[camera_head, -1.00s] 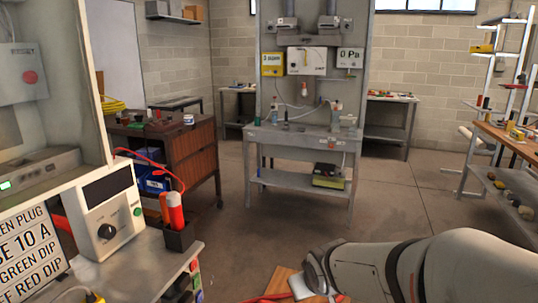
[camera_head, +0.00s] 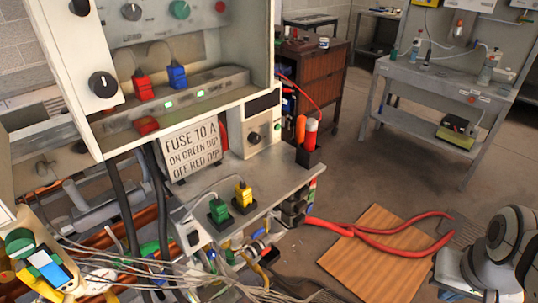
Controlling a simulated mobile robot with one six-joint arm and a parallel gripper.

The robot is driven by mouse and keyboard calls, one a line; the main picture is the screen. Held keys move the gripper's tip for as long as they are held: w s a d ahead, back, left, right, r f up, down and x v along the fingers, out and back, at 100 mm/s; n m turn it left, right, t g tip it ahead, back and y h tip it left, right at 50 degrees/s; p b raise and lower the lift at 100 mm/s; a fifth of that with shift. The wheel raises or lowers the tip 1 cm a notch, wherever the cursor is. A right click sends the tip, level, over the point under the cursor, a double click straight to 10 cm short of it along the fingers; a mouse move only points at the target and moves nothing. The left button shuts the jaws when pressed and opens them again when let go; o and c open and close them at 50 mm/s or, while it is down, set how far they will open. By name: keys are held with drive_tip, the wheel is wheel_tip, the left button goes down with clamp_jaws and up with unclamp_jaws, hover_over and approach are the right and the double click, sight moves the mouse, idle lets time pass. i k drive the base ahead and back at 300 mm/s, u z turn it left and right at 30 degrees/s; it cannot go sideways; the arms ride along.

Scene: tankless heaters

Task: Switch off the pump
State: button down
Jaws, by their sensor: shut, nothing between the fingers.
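No part in view is plainly labelled as the pump, so I cannot tell which control belongs to it. The control panel at the upper left carries a grey knob (camera_head: 131,11), a green knob (camera_head: 180,9) and a small red button (camera_head: 220,6). A socket strip (camera_head: 200,92) below has a red plug (camera_head: 143,88), a blue plug (camera_head: 177,76), lit green lights and a red switch-like part (camera_head: 146,124). A sign (camera_head: 192,150) reads "FUSE 10 A, ON GREEN DIP, OFF RED DIP". My arm shows at the lower right; my gripper is out of view.
A white box with a black knob (camera_head: 253,138) stands beside the sign. Green (camera_head: 218,210) and yellow (camera_head: 243,194) plugs sit on the shelf. Loose cables and pipes crowd the lower left. A wooden board (camera_head: 375,255) and red hoses (camera_head: 400,246) lie near my arm. Floor behind is open.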

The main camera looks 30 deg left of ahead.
sight(193, 238)
drive_tip(key=z, duration=0.1)
drive_tip(key=k, duration=0.35)
drive_tip(key=u, duration=2.35)
drive_tip(key=k, duration=1.15)
drive_tip(key=z, duration=0.4)
drive_tip(key=i, duration=0.95)
